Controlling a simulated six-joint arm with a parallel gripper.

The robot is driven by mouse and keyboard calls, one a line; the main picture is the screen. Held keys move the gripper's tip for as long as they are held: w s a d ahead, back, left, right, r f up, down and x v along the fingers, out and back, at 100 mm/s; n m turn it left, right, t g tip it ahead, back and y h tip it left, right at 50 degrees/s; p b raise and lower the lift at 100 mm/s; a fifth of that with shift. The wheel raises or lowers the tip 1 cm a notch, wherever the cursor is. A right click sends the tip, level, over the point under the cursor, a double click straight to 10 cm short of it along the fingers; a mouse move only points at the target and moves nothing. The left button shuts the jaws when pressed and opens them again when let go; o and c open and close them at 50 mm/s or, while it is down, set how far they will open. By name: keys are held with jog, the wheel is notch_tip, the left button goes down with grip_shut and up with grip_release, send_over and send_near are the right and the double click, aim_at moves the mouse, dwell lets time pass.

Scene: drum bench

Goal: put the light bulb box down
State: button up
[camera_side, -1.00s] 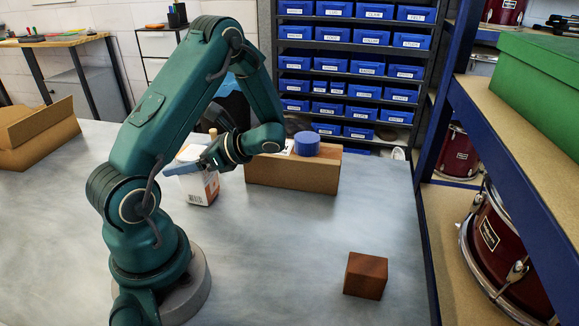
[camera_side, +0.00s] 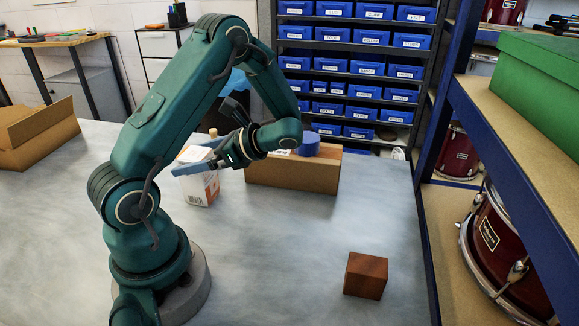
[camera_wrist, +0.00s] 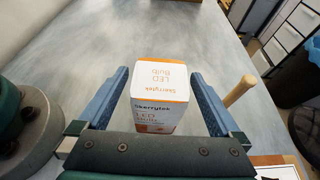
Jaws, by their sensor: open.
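The light bulb box (camera_side: 201,190) is white and orange and stands upright on the grey table in the side view. In the wrist view the box (camera_wrist: 160,82) sits between my two blue fingers, nearer the left one, with gaps on both sides. My gripper (camera_side: 190,160) is open at the top of the box in the side view. It also shows open in the wrist view (camera_wrist: 160,88). The box's underside is hidden, but it appears to rest on the table.
A cardboard box (camera_side: 290,176) with a blue round object (camera_side: 309,146) stands right of the bulb box. A wooden stick (camera_wrist: 240,92) rises beside my right finger. A brown cube (camera_side: 366,275) is at the front right. The front middle of the table is clear.

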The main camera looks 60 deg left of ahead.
jog(key=v, duration=0.8)
jog(key=shift+w+d, duration=0.2)
jog(key=shift+d, duration=0.05)
jog(key=s+d+r+n+t+h, duration=0.1)
jog(key=d+r+n+t+h, duration=0.1)
jog(key=d+n+t+h, duration=0.2)
jog(key=s+d+r+n+t+h, duration=0.1)
jog(key=d+n+t+h, duration=0.4)
jog(key=d+t, duration=0.6)
jog(key=shift+s+d+r, duration=0.2)
jog(key=shift+d+r, duration=0.65)
jog(key=shift+d, duration=0.45)
